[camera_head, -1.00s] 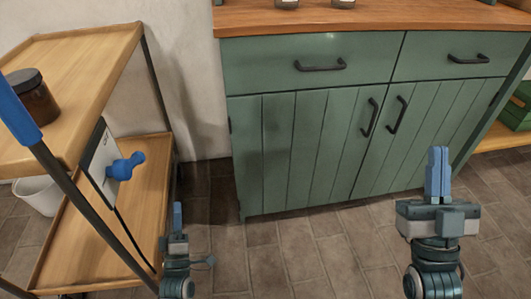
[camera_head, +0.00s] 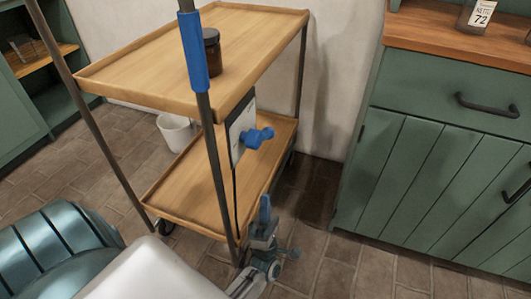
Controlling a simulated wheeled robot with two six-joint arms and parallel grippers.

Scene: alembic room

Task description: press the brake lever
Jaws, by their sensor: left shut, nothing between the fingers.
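The blue brake lever (camera_head: 257,136) with a rounded knob sticks out from a pale plate (camera_head: 241,126) on the end of the wooden cart (camera_head: 180,46). The plate sits at the side of the cart, just below the top tray's edge. My left gripper (camera_head: 265,206) is below the lever, with its blue fingers together and pointing up. It is empty, and in the picture there is a gap between the fingertips and the lever. I cannot tell its depth from the lever. My right gripper is out of the picture.
A brown jar (camera_head: 212,52) stands on the cart's top tray. A blue-gripped dark post (camera_head: 193,52) rises at the cart's near corner. A white bucket (camera_head: 175,131) is behind the cart. A green cabinet (camera_head: 420,180) is on the right, with tiled floor between.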

